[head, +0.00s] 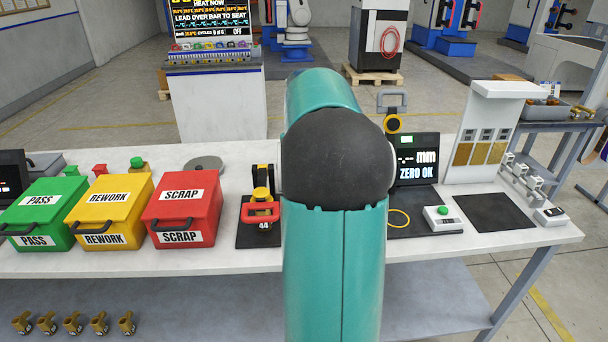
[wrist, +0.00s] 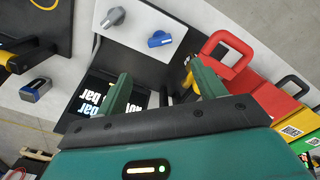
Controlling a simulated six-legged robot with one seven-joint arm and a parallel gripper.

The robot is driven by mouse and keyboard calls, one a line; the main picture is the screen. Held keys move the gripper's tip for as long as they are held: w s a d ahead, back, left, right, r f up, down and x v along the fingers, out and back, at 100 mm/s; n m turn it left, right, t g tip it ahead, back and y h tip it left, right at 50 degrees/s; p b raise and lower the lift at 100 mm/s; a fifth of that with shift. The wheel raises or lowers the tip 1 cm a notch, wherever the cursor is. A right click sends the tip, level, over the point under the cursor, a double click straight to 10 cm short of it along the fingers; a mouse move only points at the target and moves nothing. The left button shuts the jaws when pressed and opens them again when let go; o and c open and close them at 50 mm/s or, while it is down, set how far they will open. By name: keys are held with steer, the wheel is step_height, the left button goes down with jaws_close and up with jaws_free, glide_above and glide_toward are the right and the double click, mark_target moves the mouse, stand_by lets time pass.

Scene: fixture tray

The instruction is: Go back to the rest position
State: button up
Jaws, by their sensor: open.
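My teal arm stands upright in the middle of the head view and hides my gripper there. In the wrist view my gripper (wrist: 165,84) shows two green fingers spread apart, with nothing held between them. Beyond the fingers lie a dark screen with "bar" lettering (wrist: 93,101) and a white panel (wrist: 140,22) with a grey knob and a blue knob. A red-handled fixture (wrist: 228,44) is to the right of the fingers. In the head view this fixture (head: 262,213), with a yellow and black body, stands left of my arm on a dark mat.
Lidded green PASS (head: 42,212), yellow REWORK (head: 108,208) and red SCRAP (head: 181,206) bins stand at the left of the white bench (head: 225,262). A gauge display reading "ZERO OK" (head: 417,160) and a white rack (head: 487,125) stand to the right. Several brass fittings (head: 73,323) lie below.

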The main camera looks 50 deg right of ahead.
stand_by(0.5)
steer(key=w+a+r+n+t+h, duration=0.1)
steer(key=a+r, duration=0.1)
steer(key=a, duration=1)
steer(key=w+a+r+t, duration=0.1)
steer(key=a+r, duration=0.1)
steer(key=a, duration=1)
steer(key=s+a+f+t, duration=0.1)
steer(key=s+a+f, duration=0.1)
steer(key=s+a, duration=0.3)
steer(key=s+a+f+n+t+y, duration=0.1)
steer(key=s+a, duration=0.4)
steer(key=a, duration=0.7)
steer(key=shift+a+f+t, duration=0.3)
steer(key=shift+f+t, duration=0.3)
steer(key=shift+t, duration=0.2)
steer(key=c, duration=0.7)
steer(key=shift+w, duration=0.2)
